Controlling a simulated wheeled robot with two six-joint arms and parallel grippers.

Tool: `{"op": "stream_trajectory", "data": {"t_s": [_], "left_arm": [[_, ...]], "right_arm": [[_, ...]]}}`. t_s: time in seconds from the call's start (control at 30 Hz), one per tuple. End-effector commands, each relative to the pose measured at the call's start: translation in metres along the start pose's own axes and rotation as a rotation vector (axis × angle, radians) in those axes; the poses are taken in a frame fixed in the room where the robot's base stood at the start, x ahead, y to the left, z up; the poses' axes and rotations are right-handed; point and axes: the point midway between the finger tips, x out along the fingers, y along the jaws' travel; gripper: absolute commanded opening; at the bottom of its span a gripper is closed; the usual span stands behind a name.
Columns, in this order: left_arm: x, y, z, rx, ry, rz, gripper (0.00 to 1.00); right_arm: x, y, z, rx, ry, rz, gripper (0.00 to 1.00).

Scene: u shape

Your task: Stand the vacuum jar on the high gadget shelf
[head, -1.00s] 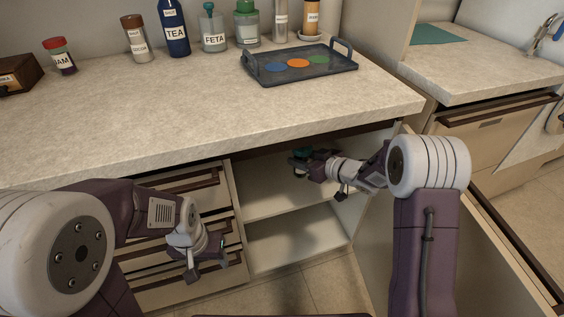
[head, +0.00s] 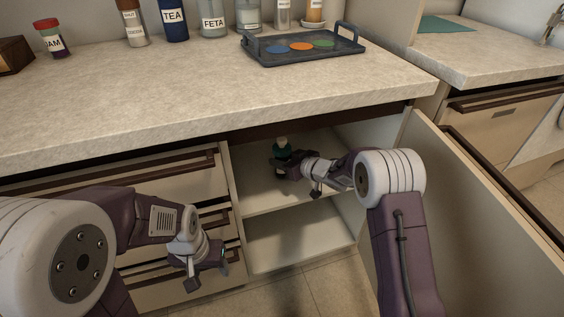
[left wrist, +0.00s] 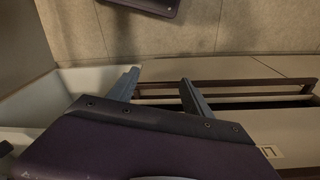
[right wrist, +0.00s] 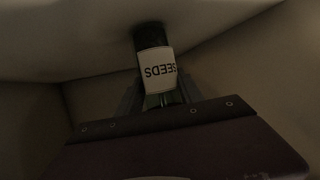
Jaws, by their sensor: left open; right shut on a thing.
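I cannot tell whether the jar touches the shelf. My left gripper (left wrist: 158,88) is open and empty, low in front of the drawers; it also shows in the head view (head: 212,264).
An open cabinet door (head: 470,220) stands right of my right arm. The countertop (head: 200,92) overhangs the cabinet and carries a tray (head: 300,57) and several labelled jars. Drawers (head: 150,180) lie left of the cabinet. The lower compartment (head: 290,235) looks empty.

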Motion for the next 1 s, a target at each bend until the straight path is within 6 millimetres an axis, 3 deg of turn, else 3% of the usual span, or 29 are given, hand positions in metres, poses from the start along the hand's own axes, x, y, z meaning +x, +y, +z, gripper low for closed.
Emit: {"op": "stream_trajectory", "data": {"t_s": [0.13,0.17,0.2,0.23,0.6,1.0], "left_arm": [[0.001,0.000,0.000,0.000,0.000,0.000,0.58],[0.000,0.000,0.000,0.000,0.000,0.000,0.58],[0.000,0.000,0.000,0.000,0.000,0.000,0.58],[0.000,0.000,0.000,0.000,0.000,0.000,0.58],[-0.004,0.000,-0.001,0.000,0.000,0.000,0.58],[-0.046,0.001,-0.005,0.000,0.000,0.000,0.58]], "right_arm": [[0.001,0.000,0.003,0.000,0.001,0.000,0.00],[0.001,0.000,0.003,0.000,-0.001,0.000,0.52],[0.001,0.000,0.002,0.000,0.000,0.000,0.63],[0.001,0.000,0.002,0.000,0.000,0.000,0.65],[-0.005,0.000,-0.003,0.000,0.000,0.001,0.65],[-0.093,0.001,-0.005,0.003,-0.001,0.003,0.65]]}}
